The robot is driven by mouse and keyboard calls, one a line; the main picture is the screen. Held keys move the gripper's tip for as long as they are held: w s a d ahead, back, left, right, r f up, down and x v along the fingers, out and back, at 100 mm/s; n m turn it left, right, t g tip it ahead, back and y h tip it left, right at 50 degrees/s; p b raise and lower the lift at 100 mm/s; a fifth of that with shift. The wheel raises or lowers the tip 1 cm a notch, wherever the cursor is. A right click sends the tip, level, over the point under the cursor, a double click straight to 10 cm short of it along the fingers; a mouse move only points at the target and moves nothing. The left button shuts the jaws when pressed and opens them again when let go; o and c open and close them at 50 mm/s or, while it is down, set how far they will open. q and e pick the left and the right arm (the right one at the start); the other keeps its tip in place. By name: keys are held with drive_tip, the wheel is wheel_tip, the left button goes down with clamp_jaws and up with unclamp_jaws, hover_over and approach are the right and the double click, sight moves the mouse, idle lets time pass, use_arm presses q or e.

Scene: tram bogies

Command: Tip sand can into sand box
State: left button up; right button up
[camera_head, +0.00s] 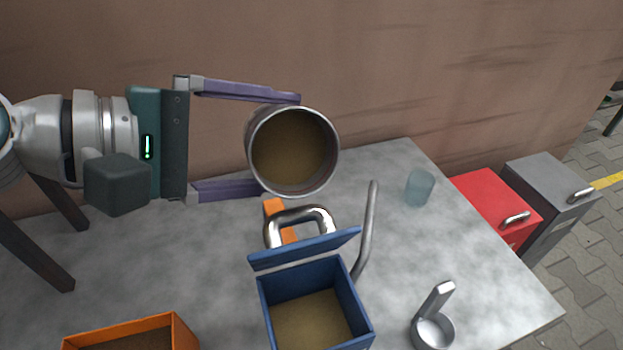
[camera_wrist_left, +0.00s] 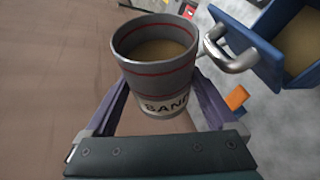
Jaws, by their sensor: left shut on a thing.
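My left gripper (camera_head: 270,144) is shut on the sand can, with a purple finger on each side of it. The sand can (camera_head: 292,151) is a round grey metal can held above the table, its open mouth facing the head camera and brown sand inside. In the left wrist view the can (camera_wrist_left: 155,75) shows red bands and lettering that reads in part "SAN". The sand box (camera_head: 357,303) is blue, with its lid raised, and stands below and to the right of the can. Brown sand (camera_head: 310,322) lies in it. My right gripper is not in view.
A bent metal handle (camera_head: 300,213) stands close behind the blue box, beside an orange piece (camera_head: 275,207). A metal rod (camera_head: 366,230), a glass (camera_head: 420,187) and a metal scoop (camera_head: 433,328) are to the right. An orange box (camera_head: 185,335) is front left.

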use_arm(q)
drive_tip(key=shift+s+f+m+t, duration=0.15)
drive_tip(key=shift+f+m+t, duration=0.05)
drive_tip(key=shift+m+t, duration=0.25)
idle(1.5)
drive_tip(key=shift+s+d+r+m+t, duration=0.15)
drive_tip(key=shift+s+r+m+t, duration=0.1)
drive_tip(key=shift+s+m, duration=0.15)
drive_tip(key=shift+s+d+r+m+t, duration=0.15)
drive_tip(key=shift+s+r+m+t, duration=0.1)
drive_tip(key=shift+s, duration=0.2)
idle(1.7)
